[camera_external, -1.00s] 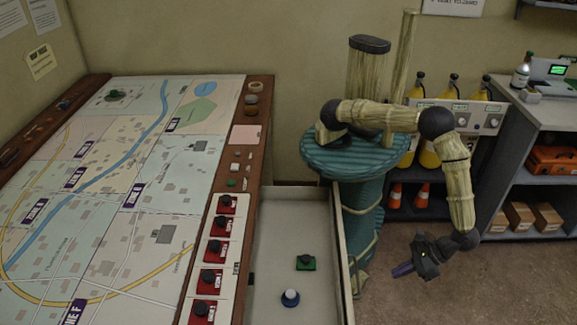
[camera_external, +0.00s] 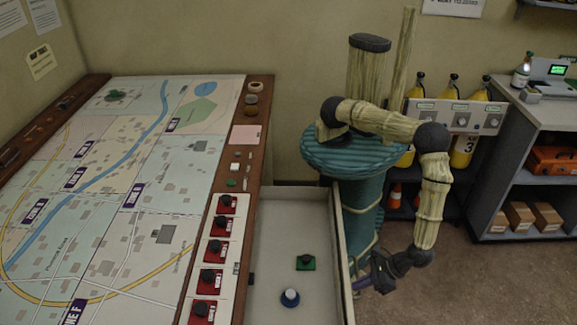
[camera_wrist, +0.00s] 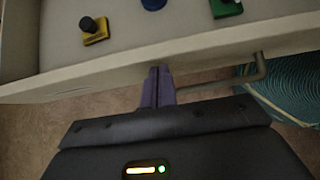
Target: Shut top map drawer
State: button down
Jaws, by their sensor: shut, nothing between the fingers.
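The top map drawer (camera_external: 272,215) stands pulled out from the right side of the map table (camera_external: 254,130). It holds a green piece (camera_external: 306,262) and a blue piece (camera_external: 290,297). In the wrist view the drawer front (camera_wrist: 120,68) crosses the picture, with a handle (camera_wrist: 258,70) at its right and a yellow piece (camera_wrist: 95,30) inside. My gripper (camera_wrist: 158,82) is shut and empty, its purple fingertips at the outer face of the drawer front. I cannot tell if they touch it. In the external view my gripper (camera_external: 368,278) is just right of the drawer front.
Red button units (camera_external: 217,250) line the table edge left of the drawer. A grey shelf (camera_external: 530,150) with an orange case (camera_external: 553,160) and boxes stands at the right. The floor (camera_external: 480,285) at the right is clear.

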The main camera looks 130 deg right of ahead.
jog(key=shift+w+d, duration=0.1)
dwell(0.3)
jog(key=w+d+p, duration=0.1)
jog(key=w+d, duration=2.1)
jog(key=shift+d, duration=0.15)
jog(key=shift+w+d+r, duration=0.1)
jog(key=shift+w+r, duration=0.05)
jog(key=s+a+r, duration=0.6)
jog(key=s+a, duration=0.2)
jog(key=shift+s+a+r+p, duration=0.25)
jog(key=shift+r+p, duration=0.1)
jog(key=shift+p, duration=0.1)
